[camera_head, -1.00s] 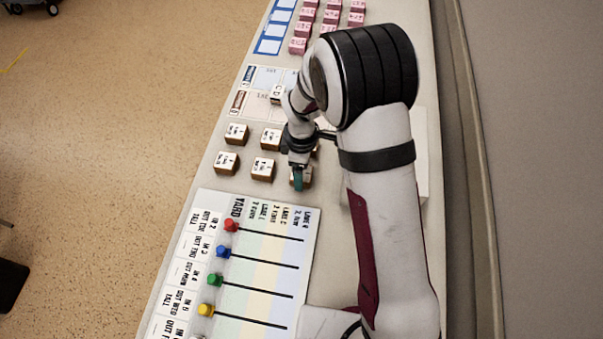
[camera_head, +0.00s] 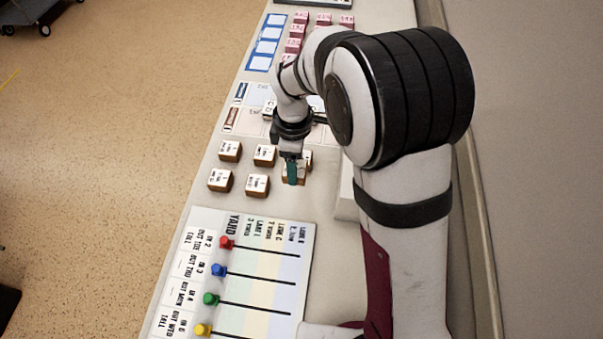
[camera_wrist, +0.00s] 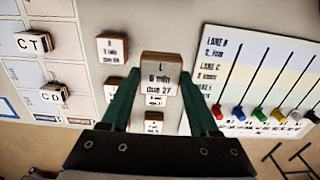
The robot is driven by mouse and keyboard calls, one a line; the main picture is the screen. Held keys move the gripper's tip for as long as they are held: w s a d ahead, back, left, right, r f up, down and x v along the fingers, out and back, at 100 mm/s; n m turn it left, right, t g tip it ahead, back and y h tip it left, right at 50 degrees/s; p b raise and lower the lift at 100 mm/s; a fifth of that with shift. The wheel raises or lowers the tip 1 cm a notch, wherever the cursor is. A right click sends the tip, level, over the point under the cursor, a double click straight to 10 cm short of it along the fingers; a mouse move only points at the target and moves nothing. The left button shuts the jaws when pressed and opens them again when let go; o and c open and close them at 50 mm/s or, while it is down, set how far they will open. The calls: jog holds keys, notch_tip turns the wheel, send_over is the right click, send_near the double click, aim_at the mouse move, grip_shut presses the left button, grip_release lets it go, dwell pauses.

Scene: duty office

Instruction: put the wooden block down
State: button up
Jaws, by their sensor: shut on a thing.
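The held wooden block has a white label face reading about "L 6 min due 27" in the wrist view (camera_wrist: 160,66); it also shows in the head view (camera_head: 303,177), partly covered by a green finger. My gripper (camera_head: 292,174) is shut on it, with one green finger on each side in the wrist view (camera_wrist: 159,84). I cannot tell whether its underside touches the pale desk (camera_head: 197,212) or is a little above it. Similar labelled wooden blocks (camera_head: 257,186) stand on the desk just left of it, and another block (camera_head: 307,158) is partly hidden close behind.
The YARD board (camera_head: 262,270) with black slots and red, blue, green and yellow pegs lies nearer. Cards (camera_head: 245,119), blue-framed squares (camera_head: 265,48) and pink blocks (camera_head: 295,45) are farther back. A bare strip lies between blocks and board.

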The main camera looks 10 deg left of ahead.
jog(key=shift+r, duration=0.45)
jog(key=shift+w+d+r, duration=0.1)
jog(key=shift+w+r, duration=0.05)
jog(key=w+d+r, duration=0.5)
jog(key=d+r, duration=0.1)
jog(key=d, duration=0.4)
jog(key=w+d+r, duration=0.6)
jog(key=d, duration=0.4)
jog(key=f, duration=1)
jog(key=shift+s+a, duration=0.15)
jog(key=shift+s, duration=0.05)
jog(key=o, duration=1.4)
jog(key=shift+f, duration=0.1)
jog(key=shift+c, duration=0.2)
